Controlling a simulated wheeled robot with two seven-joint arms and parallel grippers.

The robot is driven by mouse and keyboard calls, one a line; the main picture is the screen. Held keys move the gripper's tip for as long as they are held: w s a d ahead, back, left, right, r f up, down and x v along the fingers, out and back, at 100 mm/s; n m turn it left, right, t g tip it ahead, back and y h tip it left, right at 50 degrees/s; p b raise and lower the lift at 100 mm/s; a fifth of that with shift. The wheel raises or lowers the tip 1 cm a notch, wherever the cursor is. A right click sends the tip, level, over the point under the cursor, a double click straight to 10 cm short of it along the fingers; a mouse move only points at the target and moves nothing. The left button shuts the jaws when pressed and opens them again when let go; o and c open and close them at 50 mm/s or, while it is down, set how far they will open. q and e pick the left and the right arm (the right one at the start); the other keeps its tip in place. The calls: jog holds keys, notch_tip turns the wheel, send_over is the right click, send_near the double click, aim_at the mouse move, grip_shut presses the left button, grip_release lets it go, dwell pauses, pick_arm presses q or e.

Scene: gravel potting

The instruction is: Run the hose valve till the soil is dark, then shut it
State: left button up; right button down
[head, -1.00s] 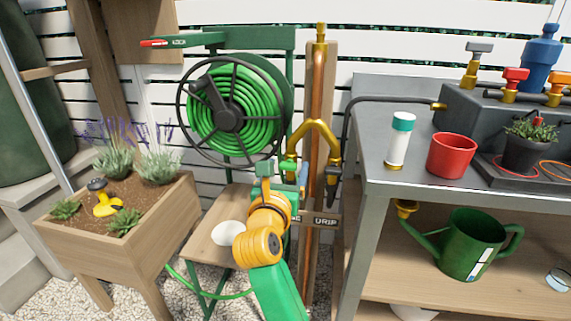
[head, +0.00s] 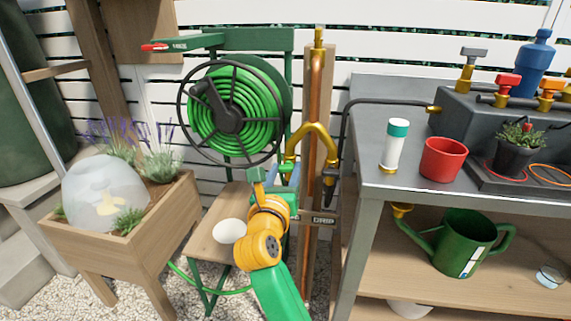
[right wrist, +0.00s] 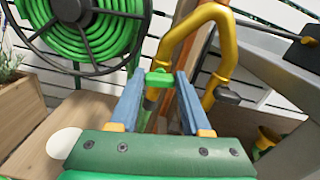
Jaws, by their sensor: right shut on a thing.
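My right gripper (head: 277,172) is at the brass hose tap (head: 318,133) beside the copper pipe. In the right wrist view its two blue fingers (right wrist: 158,90) are shut on the green valve handle (right wrist: 158,77). A pale, translucent dome of water (head: 103,190) stands over the left part of the wooden planter (head: 135,243). The yellow sprinkler shows faintly inside it. The soil (head: 163,193) at the planter's right looks medium brown; the soil under the spray is blurred. My left gripper is not in view.
The green hose reel (head: 232,112) hangs behind the arm. A small wooden stand (head: 208,246) holds a white round item (head: 229,231). The metal bench (head: 385,186) at right carries a white bottle (head: 395,147) and red pot (head: 444,158); a green watering can (head: 462,243) is below.

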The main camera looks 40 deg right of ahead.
jog(key=n+p, duration=0.2)
jog(key=p, duration=0.1)
jog(key=shift+r+n+p, duration=0.3)
jog(key=shift+n, duration=0.1)
jog(key=n+p, duration=0.5)
jog(key=p, duration=0.2)
jog(key=n+p, duration=0.4)
jog(key=shift+a+f, duration=0.1)
jog(key=shift+f, duration=0.1)
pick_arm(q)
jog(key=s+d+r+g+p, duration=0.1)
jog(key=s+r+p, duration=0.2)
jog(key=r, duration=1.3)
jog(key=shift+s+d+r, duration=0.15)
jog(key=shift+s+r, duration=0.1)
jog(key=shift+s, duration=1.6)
pick_arm(e)
jog(key=shift+w+f+n, duration=0.1)
jog(key=shift+f+n, duration=0.05)
jog(key=shift+n, duration=0.9)
jog(key=shift+f+n, duration=0.1)
jog(key=shift+n, duration=0.95)
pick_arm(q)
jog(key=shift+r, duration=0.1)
pick_arm(e)
jog(key=shift+c, duration=1.8)
grip_release()
